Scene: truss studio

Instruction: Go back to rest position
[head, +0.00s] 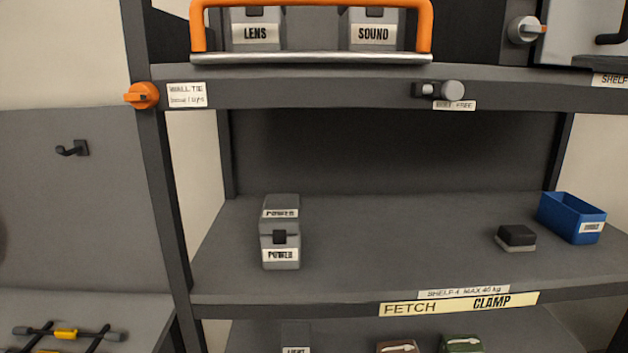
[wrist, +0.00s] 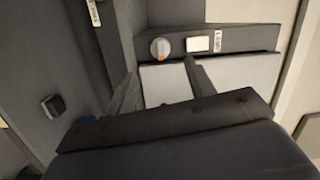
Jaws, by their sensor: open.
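My gripper (wrist: 163,82) shows only in the wrist view. Its two dark fingers stand apart, with nothing seen between them. Beyond the fingers are pale panels and a dark beam (wrist: 235,40) with a round grey knob (wrist: 160,48) that has an orange mark. The head view does not show my gripper.
On the shelf's right are a black block (head: 516,237) and a blue bin (head: 571,218). An upper shelf edge (head: 320,93) carries an orange knob (head: 142,95) and a grey knob (head: 452,90). An orange handle (head: 312,3) spans the LENS and SOUND boxes. The shelf's middle is clear.

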